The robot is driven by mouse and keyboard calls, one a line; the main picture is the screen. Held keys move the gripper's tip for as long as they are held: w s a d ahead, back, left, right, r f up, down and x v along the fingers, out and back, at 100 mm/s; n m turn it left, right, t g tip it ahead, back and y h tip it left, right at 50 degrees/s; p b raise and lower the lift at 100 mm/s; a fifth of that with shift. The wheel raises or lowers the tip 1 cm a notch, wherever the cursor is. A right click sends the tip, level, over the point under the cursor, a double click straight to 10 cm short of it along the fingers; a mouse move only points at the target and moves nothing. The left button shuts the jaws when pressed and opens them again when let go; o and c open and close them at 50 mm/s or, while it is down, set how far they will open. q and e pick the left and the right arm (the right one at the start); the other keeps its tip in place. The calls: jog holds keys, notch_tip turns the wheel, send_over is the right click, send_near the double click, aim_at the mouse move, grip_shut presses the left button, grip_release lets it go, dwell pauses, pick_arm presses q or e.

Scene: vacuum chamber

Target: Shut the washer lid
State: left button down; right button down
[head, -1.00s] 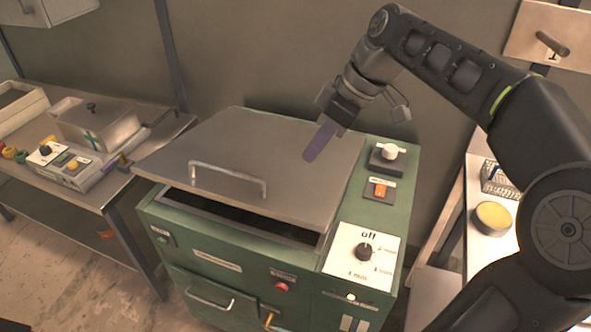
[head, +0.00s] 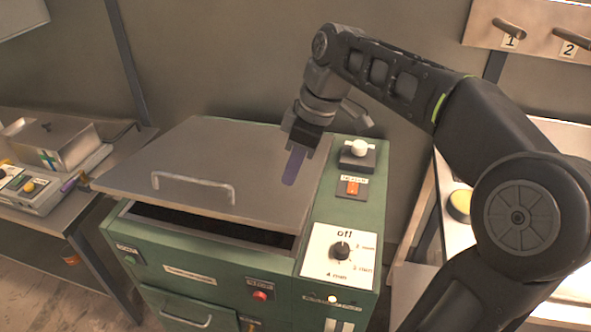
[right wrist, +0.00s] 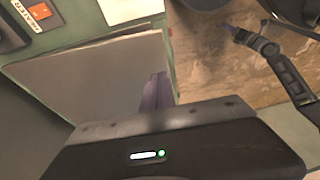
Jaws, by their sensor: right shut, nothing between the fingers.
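The washer lid (head: 190,195) is a grey metal plate with a bar handle (head: 194,186) near its front edge. It is tilted, nearly down; a dark gap shows between its front edge and the green washer body (head: 190,250). My right gripper (head: 290,180) is shut and empty, its purple fingers pointing down at the lid's right part; I cannot tell whether they touch it. In the right wrist view the lid (right wrist: 100,80) shows beyond the purple fingers (right wrist: 156,92). My left gripper is not in view in the head view.
The washer's timer knob (head: 341,250), orange switch (head: 352,187) and white knob (head: 359,148) are right of the lid. A bench (head: 50,222) with a metal box (head: 50,145) stands at the left. A bright table with a yellow round item (head: 460,204) is at the right.

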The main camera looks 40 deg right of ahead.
aim_at(277, 221)
jog(key=x, duration=0.3)
jog(key=p+x, duration=0.1)
jog(key=x, duration=0.2)
jog(key=s+x, duration=0.1)
jog(key=x, duration=0.2)
jog(key=shift+f, duration=0.45)
